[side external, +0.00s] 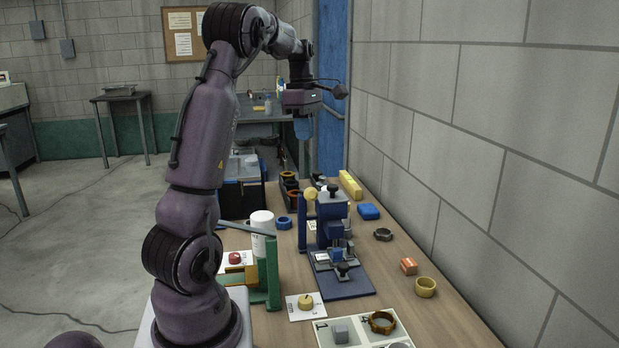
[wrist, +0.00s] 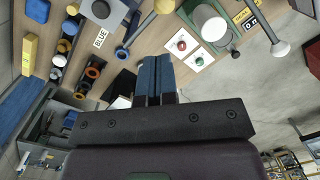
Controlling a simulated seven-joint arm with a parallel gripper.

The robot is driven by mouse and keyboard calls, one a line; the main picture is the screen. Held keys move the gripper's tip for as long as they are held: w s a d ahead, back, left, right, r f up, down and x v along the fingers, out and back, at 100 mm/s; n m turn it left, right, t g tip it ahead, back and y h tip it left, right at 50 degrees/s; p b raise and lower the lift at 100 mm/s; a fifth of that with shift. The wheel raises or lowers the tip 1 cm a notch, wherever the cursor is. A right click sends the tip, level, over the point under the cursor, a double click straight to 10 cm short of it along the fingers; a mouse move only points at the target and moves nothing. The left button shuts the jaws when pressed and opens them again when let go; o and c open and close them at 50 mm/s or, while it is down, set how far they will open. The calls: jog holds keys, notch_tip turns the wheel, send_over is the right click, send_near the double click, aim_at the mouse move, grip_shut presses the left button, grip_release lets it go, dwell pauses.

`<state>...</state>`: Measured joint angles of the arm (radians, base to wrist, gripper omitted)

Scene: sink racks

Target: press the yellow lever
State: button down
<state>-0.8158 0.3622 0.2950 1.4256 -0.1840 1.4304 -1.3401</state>
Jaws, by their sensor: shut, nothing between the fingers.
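A yellow ball knob (side external: 310,195) sits at the upper left of a blue upright fixture (side external: 333,225) on the bench. In the wrist view a yellow ball knob (wrist: 164,6) tops a thin rod at the upper edge; this looks like the yellow lever. A second rod with a paler round end (wrist: 280,48) shows at the right. My gripper (side external: 302,128) hangs above the far part of the bench, well above the fixture. Its blue fingers (wrist: 153,78) are closed together and hold nothing. The gripper is apart from the knob.
A green stand (side external: 272,272) and a white cylinder (side external: 262,225) stand left of the fixture. A red button (side external: 235,258) sits on a white card. A blue block (side external: 369,211), an orange block (side external: 408,266) and a yellow ring (side external: 425,287) lie right. A block wall bounds the right.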

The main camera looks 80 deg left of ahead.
aim_at(306, 191)
jog(key=shift+w+a+r+n+h, duration=0.15)
jog(key=shift+r+n, duration=0.35)
jog(key=shift+n, duration=0.8)
jog(key=shift+s+r+n+h, duration=0.1)
jog(key=shift+r+n, duration=0.4)
jog(key=shift+n, duration=0.8)
jog(key=shift+w+a+r+n+h, duration=0.15)
jog(key=shift+r+n, duration=0.35)
jog(key=shift+n, duration=0.8)
jog(key=shift+s, duration=0.1)
jog(key=f, duration=0.4)
jog(key=d+f, duration=0.1)
jog(key=f, duration=0.4)
jog(key=d+f, duration=0.1)
jog(key=f, duration=0.3)
jog(key=shift+w+d+f, duration=0.15)
jog(key=shift+w+f, duration=0.15)
jog(key=shift+f, duration=0.1)
jog(key=shift+d+f, duration=0.1)
